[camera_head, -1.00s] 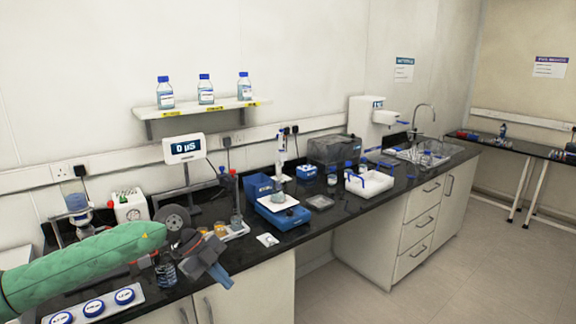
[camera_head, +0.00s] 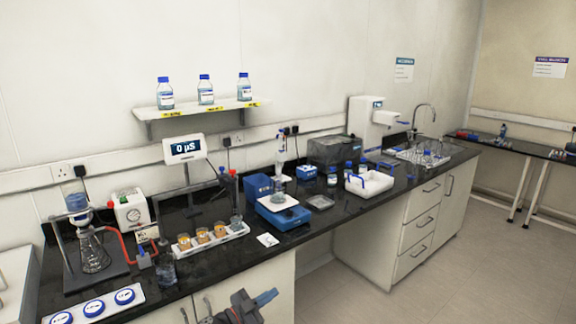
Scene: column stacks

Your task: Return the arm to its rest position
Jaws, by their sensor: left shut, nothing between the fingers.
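My left gripper (camera_head: 262,299) shows at the bottom of the head view, in front of the bench's cabinet doors and below the bench top. It is shut and empty, and its blue fingertips point to the upper right. The rest of my left arm is out of the picture. My right gripper is not in view.
A tray of blue lids (camera_head: 95,307) lies at the front left. The floor at the right is clear.

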